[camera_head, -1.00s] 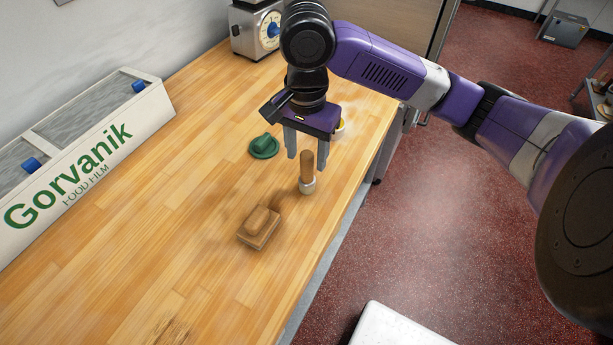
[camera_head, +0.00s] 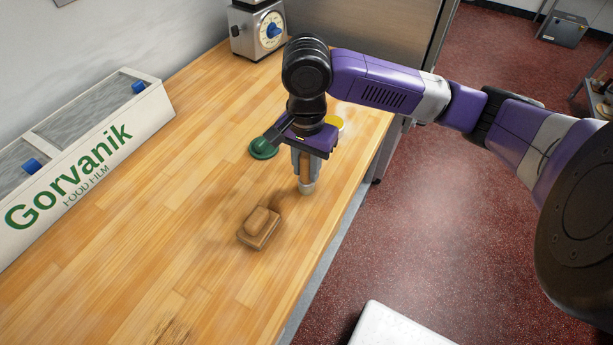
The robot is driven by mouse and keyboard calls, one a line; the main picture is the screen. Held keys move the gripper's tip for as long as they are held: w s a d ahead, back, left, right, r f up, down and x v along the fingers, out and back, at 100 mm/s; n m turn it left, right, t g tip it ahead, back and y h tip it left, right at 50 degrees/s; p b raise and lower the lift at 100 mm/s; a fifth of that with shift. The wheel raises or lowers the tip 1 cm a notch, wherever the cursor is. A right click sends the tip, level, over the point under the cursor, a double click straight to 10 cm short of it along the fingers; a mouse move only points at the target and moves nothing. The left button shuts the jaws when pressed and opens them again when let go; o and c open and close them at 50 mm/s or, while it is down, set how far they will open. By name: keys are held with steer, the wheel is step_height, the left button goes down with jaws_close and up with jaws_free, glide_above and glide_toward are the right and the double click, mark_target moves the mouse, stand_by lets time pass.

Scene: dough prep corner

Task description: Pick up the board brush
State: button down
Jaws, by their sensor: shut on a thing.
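The board brush (camera_head: 306,187) appears to be the upright thing with a tan wooden handle and a pale lower end. It stands on the wooden worktop near its right edge. My gripper (camera_head: 306,173) points straight down from above and is shut on the handle, which is mostly hidden between the fingers. The pale lower end shows below the fingertips and appears to rest on the worktop.
A brown wooden block with a rounded grip (camera_head: 260,228) lies just in front and left. A green round piece with a grip (camera_head: 263,147) sits behind left, and a yellow-topped item (camera_head: 335,123) behind right. A film box (camera_head: 95,150) and a scale (camera_head: 258,28) stand farther off.

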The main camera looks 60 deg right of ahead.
steer(key=shift+r, duration=0.1)
step_height(320, 180, up, 20)
steer(key=p, duration=0.1)
stand_by(0.5)
stand_by(1.6)
